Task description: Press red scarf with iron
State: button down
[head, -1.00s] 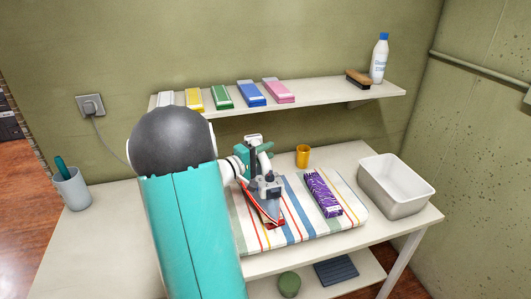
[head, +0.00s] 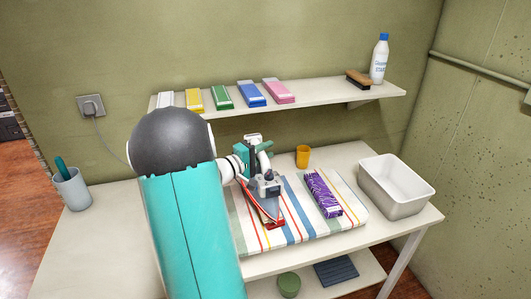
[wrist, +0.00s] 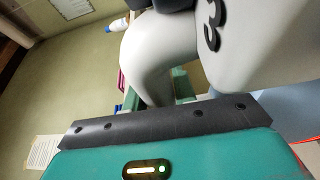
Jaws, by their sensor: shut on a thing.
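The red scarf (head: 274,225) lies folded on the striped pad, partly covered by the iron. My gripper (head: 266,187) is shut on the grey iron (head: 267,203), just above or on the scarf; contact is hard to tell from this angle. Much of the iron is hidden by my gripper and arm. A purple patterned scarf (head: 322,194) lies folded to the right, apart from the iron. The wrist view is filled by close grey and teal parts; a bit of red scarf (wrist: 308,155) shows at its right edge.
The striped pad (head: 345,222) covers the table's middle. A white bin (head: 396,188) stands right, a yellow cup (head: 303,156) behind, a grey cup (head: 72,188) far left. The wall shelf (head: 330,98) above holds several coloured boxes, a brush and a bottle.

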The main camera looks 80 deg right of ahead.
jog(key=shift+w+d, duration=0.35)
jog(key=shift+d, duration=0.2)
dwell(0.4)
jog(key=shift+s+a, duration=0.5)
jog(key=shift+a, duration=0.3)
jog(key=shift+s+a, duration=0.45)
jog(key=shift+a, duration=0.3)
dwell(0.8)
jog(key=shift+w+d, duration=0.45)
jog(key=shift+d, duration=0.25)
dwell(0.6)
jog(key=shift+r, duration=0.1)
dwell(0.4)
notch_tip(320, 180, up, 9)
dwell(1.0)
dwell(0.7)
